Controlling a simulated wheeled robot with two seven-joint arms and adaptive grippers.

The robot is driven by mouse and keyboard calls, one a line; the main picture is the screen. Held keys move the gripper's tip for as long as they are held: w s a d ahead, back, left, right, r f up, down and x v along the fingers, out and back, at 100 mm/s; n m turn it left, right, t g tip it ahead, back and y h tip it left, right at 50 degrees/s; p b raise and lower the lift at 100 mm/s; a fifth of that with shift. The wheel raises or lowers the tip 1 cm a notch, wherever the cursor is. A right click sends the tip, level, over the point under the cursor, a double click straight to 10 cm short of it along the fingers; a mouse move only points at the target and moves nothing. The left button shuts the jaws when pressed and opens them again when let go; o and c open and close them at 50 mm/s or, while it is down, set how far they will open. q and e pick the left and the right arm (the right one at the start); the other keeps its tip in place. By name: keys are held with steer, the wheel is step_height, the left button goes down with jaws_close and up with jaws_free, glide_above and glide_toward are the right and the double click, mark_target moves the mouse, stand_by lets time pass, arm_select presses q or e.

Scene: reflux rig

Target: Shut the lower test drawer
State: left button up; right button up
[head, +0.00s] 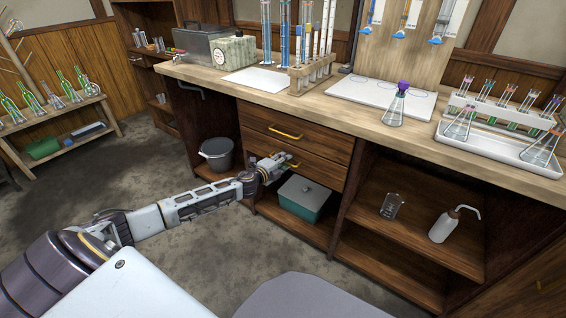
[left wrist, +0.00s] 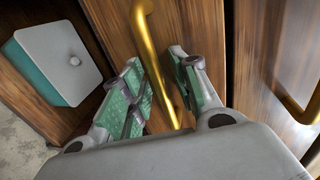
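The lower test drawer (head: 322,170) is a dark wooden front under the bench, just below the upper drawer (head: 315,146). It looks close to flush with the cabinet; whether a small gap is left I cannot tell. Its brass handle (left wrist: 156,58) runs between the fingers of my left gripper (left wrist: 163,96) in the left wrist view. The green-padded fingers are apart, with one on each side of the bar, and do not appear clamped on it. In the head view my left gripper (head: 276,163) is at the drawer front and hides part of the handle. My right gripper is not in view.
A teal box with a grey lid (head: 304,198) sits on the shelf below the drawer. A grey pot (head: 217,154) stands in the left bay. The upper drawer's brass handle (head: 286,132) is just above my gripper. Glassware stands on the benchtop (head: 300,103).

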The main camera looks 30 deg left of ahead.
arm_select(q)
steer(key=shift+s+d+r, duration=0.1)
stand_by(0.3)
steer(key=v, duration=1.1)
steer(key=shift+s, duration=0.35)
stand_by(1.1)
stand_by(0.8)
steer(key=shift+r, duration=0.1)
step_height(320, 180, up, 9)
steer(key=p, duration=0.9)
steer(key=shift+r, duration=0.2)
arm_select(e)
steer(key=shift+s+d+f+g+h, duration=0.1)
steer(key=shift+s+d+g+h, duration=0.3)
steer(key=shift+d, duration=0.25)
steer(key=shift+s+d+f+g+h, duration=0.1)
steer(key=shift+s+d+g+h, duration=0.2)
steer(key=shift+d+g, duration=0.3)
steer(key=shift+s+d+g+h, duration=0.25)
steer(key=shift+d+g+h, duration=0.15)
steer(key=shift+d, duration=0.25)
arm_select(q)
steer(key=shift+r+p, duration=0.4)
steer(key=shift+p, duration=0.15)
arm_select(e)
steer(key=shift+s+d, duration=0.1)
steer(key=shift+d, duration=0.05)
